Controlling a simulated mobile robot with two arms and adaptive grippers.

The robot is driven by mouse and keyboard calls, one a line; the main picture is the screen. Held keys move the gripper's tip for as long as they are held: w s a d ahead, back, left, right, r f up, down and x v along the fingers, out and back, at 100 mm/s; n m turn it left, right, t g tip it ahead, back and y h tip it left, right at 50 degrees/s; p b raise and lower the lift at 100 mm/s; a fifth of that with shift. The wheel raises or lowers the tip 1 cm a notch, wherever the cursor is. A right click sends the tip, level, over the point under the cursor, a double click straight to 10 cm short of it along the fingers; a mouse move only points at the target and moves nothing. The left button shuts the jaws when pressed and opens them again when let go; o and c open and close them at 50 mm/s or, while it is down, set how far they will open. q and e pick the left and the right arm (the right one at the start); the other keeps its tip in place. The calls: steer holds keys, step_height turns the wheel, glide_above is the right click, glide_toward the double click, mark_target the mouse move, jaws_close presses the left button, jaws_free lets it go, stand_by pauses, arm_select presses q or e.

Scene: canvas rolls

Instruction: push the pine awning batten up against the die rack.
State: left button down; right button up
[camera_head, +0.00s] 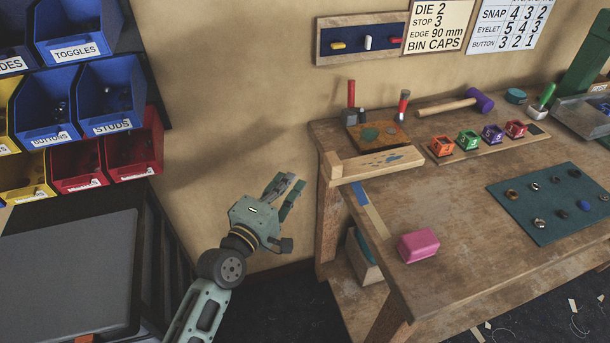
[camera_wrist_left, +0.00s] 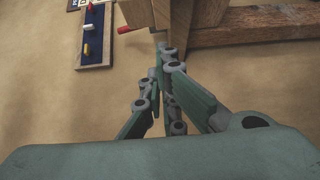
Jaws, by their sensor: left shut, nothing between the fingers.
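The pine awning batten (camera_head: 383,165) is a pale wooden bar with blue-grey marks on it, lying near the left end of the workbench. The die rack (camera_head: 485,146) is a low wooden strip holding several coloured dies in a row, to the right of the batten. A small gap seems to show between the batten's right end and the rack's left end. My left gripper (camera_head: 291,191) is shut and empty, left of the bench and apart from the batten. Its fingers also show in the left wrist view (camera_wrist_left: 165,65). My right gripper is out of view.
Red-handled tools stand by a board (camera_head: 382,137) behind the batten. A pink block (camera_head: 419,246) and a green mat (camera_head: 550,202) with small parts lie on the workbench (camera_head: 455,215). A mallet (camera_head: 455,106) lies behind the rack. Blue, red and yellow bins hang at left.

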mark_target(323, 170)
arm_select(q)
steer(key=d, duration=0.1)
steer(key=w+d, duration=0.1)
steer(key=d+p, duration=0.1)
steer(key=d, duration=0.1)
steer(key=shift+w, duration=0.4)
steer(key=shift+d, duration=0.1)
steer(key=d, duration=0.1)
steer(key=w+d, duration=0.1)
steer(key=d, duration=0.1)
steer(key=shift+r, duration=0.1)
steer(key=shift+w+d, duration=0.1)
steer(key=shift+d, duration=0.2)
steer(key=shift+a, duration=0.2)
